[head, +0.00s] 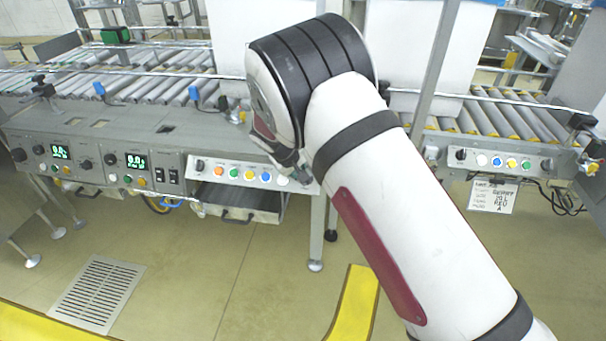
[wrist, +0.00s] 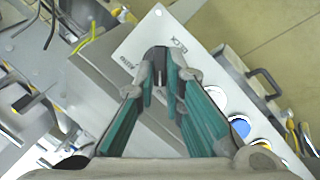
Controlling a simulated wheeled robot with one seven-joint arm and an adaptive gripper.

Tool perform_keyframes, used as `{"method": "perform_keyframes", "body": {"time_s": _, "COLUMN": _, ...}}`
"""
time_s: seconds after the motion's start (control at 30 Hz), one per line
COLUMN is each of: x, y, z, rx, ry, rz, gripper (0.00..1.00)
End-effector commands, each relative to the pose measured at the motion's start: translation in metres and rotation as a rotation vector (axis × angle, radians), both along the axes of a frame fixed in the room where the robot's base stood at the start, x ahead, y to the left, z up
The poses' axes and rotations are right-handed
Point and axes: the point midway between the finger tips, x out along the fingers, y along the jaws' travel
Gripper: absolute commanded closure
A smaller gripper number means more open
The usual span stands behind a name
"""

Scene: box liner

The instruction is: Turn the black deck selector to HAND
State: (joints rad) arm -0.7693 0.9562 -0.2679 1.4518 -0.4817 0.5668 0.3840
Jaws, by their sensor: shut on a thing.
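The black deck selector (wrist: 156,51) shows in the wrist view as a dark knob on a pale label plate (wrist: 139,42) at the panel's end. My gripper (wrist: 160,76) is shut on it, one teal-padded finger on each side. The plate has small printed words, too small and turned to read surely, so I cannot tell which one the selector points to. In the head view my gripper (head: 297,168) is at the right end of the button panel (head: 208,177), and the selector is hidden behind it.
A row of coloured buttons, including a white (head: 282,180) and a blue one (head: 266,177), lies left of my gripper in the head view. Another black knob (head: 200,165) is at the row's left end. Roller conveyors (head: 140,85) stand behind. A drawer handle (wrist: 265,85) is nearby in the wrist view.

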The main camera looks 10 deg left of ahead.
Motion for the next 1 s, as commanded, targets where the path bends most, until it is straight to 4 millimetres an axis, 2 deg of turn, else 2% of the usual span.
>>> {"method": "perform_keyframes", "body": {"time_s": 0.03, "x": -0.0025, "y": -0.0032, "z": -0.0066, "rx": -0.015, "ry": 0.010, "rz": 0.006, "gripper": 1.00}}
{"method": "perform_keyframes", "body": {"time_s": 0.6, "x": -0.0026, "y": -0.0050, "z": -0.0069, "rx": -0.040, "ry": 0.012, "rz": 0.030, "gripper": 1.00}}
{"method": "perform_keyframes", "body": {"time_s": 0.63, "x": -0.0025, "y": -0.0051, "z": -0.0070, "rx": -0.040, "ry": 0.012, "rz": 0.030, "gripper": 0.86}}
{"method": "perform_keyframes", "body": {"time_s": 0.7, "x": -0.0026, "y": -0.0052, "z": -0.0070, "rx": -0.040, "ry": 0.012, "rz": 0.030, "gripper": 0.70}}
{"method": "perform_keyframes", "body": {"time_s": 1.0, "x": -0.0017, "y": -0.0043, "z": -0.0049, "rx": -0.038, "ry": 0.009, "rz": 0.029, "gripper": 0.70}}
